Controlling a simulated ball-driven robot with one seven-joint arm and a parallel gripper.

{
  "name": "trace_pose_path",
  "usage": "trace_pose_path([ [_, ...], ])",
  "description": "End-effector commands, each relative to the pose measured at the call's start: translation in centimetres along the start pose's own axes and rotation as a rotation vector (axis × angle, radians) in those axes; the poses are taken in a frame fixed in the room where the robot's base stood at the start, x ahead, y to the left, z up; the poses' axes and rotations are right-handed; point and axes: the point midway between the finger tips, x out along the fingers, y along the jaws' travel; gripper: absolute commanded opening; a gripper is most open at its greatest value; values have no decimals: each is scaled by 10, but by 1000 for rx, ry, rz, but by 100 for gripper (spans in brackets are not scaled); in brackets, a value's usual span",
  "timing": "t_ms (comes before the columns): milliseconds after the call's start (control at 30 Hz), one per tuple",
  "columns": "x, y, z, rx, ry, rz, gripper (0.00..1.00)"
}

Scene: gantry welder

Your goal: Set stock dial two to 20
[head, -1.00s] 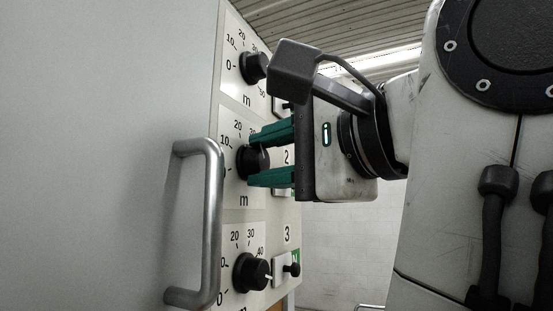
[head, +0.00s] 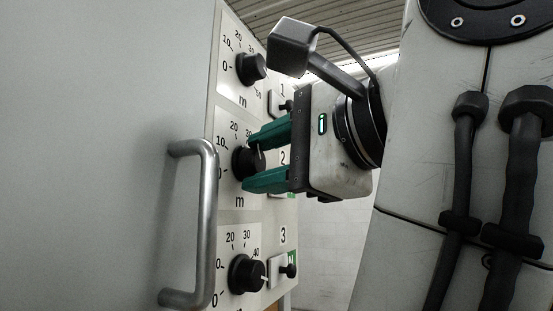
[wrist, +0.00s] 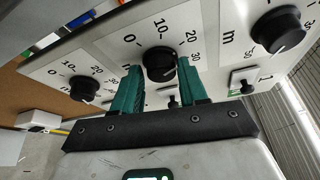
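Stock dial two (head: 247,161) is the black middle knob on the panel, beside the label 2. It also shows beyond the fingertips in the wrist view (wrist: 158,62). Its white pointer mark is toward the upper right in the head view, past 20 and near 30; I cannot read the exact value. My gripper (head: 250,162) is open, with one green finger above the knob and one below. In the wrist view the fingers (wrist: 160,72) lie on either side of the knob with small gaps. I cannot tell whether either touches it.
Similar dials stand above (head: 251,68) and below (head: 247,273). Small black toggles on white plates lie to their right, the lower one (head: 287,271) near dial three. A metal handle (head: 208,225) sticks out at the panel's left.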

Motion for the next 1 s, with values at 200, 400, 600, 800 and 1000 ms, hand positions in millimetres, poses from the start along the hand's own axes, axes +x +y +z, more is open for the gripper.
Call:
trace_pose_path([
  [200, 0, -1, 0, -1, -1, -2, 61],
  [400, -1, -1, 1, -2, -2, -4, 61],
  [600, -9, -2, -1, -3, 1, -9, 61],
  [800, -28, -1, -2, -6, 4, -7, 61],
  [1000, -54, 0, -2, -6, 5, -8, 61],
])
